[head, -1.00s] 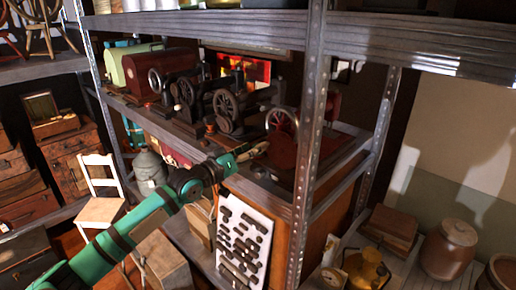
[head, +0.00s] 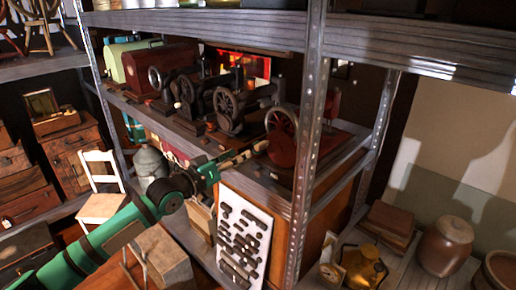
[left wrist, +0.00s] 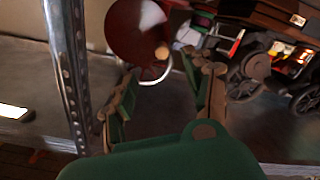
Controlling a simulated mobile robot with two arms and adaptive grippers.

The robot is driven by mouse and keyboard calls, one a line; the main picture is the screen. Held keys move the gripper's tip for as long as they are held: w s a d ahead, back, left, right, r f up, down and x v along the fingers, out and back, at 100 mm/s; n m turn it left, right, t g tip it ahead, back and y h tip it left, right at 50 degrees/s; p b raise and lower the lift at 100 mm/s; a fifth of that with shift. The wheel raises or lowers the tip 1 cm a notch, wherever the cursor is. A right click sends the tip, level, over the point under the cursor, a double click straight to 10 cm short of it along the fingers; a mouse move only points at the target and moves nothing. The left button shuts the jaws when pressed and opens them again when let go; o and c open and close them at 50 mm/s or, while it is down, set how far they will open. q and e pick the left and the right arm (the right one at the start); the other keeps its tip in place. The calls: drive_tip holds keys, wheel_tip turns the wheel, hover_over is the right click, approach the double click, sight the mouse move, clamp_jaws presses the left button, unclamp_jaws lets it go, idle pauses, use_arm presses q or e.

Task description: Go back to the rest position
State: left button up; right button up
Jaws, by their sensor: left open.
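My left arm, green with dark bands, reaches in from the lower left in the head view. Its left gripper (head: 258,150) is at the front edge of the middle shelf (head: 262,183), close to a dark red machine with a spoked wheel (head: 281,130). In the left wrist view the two fingers of the left gripper (left wrist: 158,72) are spread apart with nothing between them. A round red part (left wrist: 132,28) with a pale rim shows just beyond the fingers. I cannot tell whether the gripper touches anything. My right gripper is not in view.
A metal shelf post (head: 308,150) stands right of the gripper; it also shows in the left wrist view (left wrist: 68,75). Several old machines line the shelf. Below are a white board of dark pieces (head: 243,235), a wooden box (head: 165,258) and a white chair (head: 100,180).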

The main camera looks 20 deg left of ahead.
use_arm(q)
drive_tip(key=s+a+f+g+y+b, duration=0.2)
drive_tip(key=f, duration=1.2)
drive_tip(key=s+a+f+g+y+b, duration=0.1)
drive_tip(key=s+a+f+y, duration=0.1)
drive_tip(key=f, duration=1.2)
drive_tip(key=s+a+f+g+y+b, duration=0.2)
drive_tip(key=s+a+f, duration=0.1)
drive_tip(key=f, duration=1.1)
drive_tip(key=s+d+f+g+b, duration=0.1)
drive_tip(key=s+d+f+g, duration=0.1)
drive_tip(key=s+f, duration=0.65)
drive_tip(key=s+d+f+g+b, duration=0.15)
drive_tip(key=s+f, duration=0.45)
drive_tip(key=f, duration=0.6)
drive_tip(key=s+d+f+m+g+b, duration=0.1)
drive_tip(key=s+d+f, duration=0.3)
drive_tip(key=s, duration=0.7)
drive_tip(key=s+d+f+m+g+b, duration=0.1)
drive_tip(key=s+d+f+g, duration=0.3)
drive_tip(key=s+f, duration=0.4)
drive_tip(key=s+d+f+m+g+b, duration=0.1)
drive_tip(key=s+f, duration=0.5)
drive_tip(key=s, duration=0.8)
drive_tip(key=d+m+g, duration=0.1)
drive_tip(key=d, duration=0.1)
drive_tip(key=shift+s+d+m+b, duration=0.2)
drive_tip(key=shift+d+m+b, duration=0.1)
drive_tip(key=shift+d+b, duration=0.1)
